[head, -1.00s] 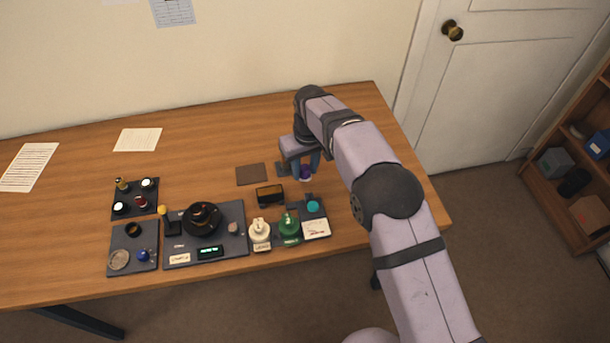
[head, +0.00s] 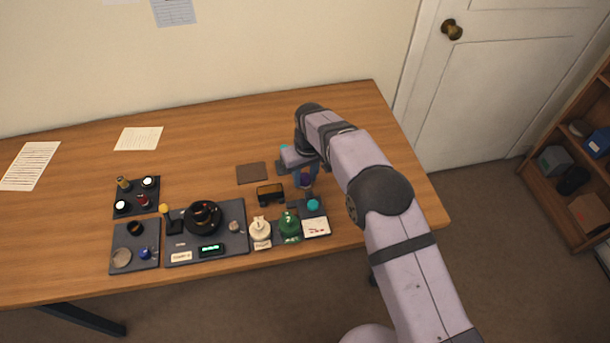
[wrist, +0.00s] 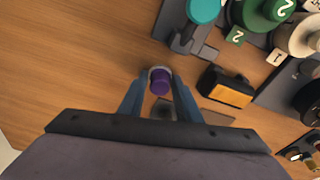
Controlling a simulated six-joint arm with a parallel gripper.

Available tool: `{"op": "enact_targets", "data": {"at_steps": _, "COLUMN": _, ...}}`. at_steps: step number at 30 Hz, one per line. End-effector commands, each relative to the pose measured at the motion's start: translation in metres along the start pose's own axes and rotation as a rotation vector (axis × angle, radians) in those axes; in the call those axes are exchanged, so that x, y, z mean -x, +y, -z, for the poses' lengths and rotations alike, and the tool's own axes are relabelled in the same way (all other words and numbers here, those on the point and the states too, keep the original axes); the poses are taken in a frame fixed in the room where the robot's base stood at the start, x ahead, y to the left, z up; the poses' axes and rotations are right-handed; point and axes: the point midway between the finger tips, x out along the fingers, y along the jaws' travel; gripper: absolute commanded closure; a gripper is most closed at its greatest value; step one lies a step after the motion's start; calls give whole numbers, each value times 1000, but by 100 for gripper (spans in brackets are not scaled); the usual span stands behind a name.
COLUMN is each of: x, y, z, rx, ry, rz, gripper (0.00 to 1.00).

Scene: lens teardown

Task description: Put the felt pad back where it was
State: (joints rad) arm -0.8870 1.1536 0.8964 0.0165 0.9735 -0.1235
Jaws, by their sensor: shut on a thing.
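My gripper (head: 305,181) is shut on a small round piece with a purple top (wrist: 160,84). In the wrist view the piece is upright between the two blue fingers, with a pale ring around its top. It looks held above the table; the exact height is unclear. I cannot tell whether this piece is the felt pad. A grey tray (wrist: 196,52) holding a teal-topped piece (head: 313,204) is just ahead of the fingers in the wrist view. A small dark grey plate (head: 281,167) lies behind the gripper in the head view, partly hidden.
A dark box with an amber face (head: 270,194) stands close to the fingers. A brown square mat (head: 251,173) lies left of the gripper. Bare table lies at the back and right.

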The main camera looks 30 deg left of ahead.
Motion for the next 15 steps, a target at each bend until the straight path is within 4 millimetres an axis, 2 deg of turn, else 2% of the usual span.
{"op": "enact_targets", "data": {"at_steps": 1, "x": -1, "y": 0, "z": 0, "rx": 0, "ry": 0, "rz": 0, "gripper": 65}}
{"op": "enact_targets", "data": {"at_steps": 3, "x": -1, "y": 0, "z": 0, "rx": 0, "ry": 0, "rz": 0, "gripper": 51}}
{"op": "enact_targets", "data": {"at_steps": 15, "x": 4, "y": 0, "z": 0, "rx": 0, "ry": 0, "rz": 0, "gripper": 51}}
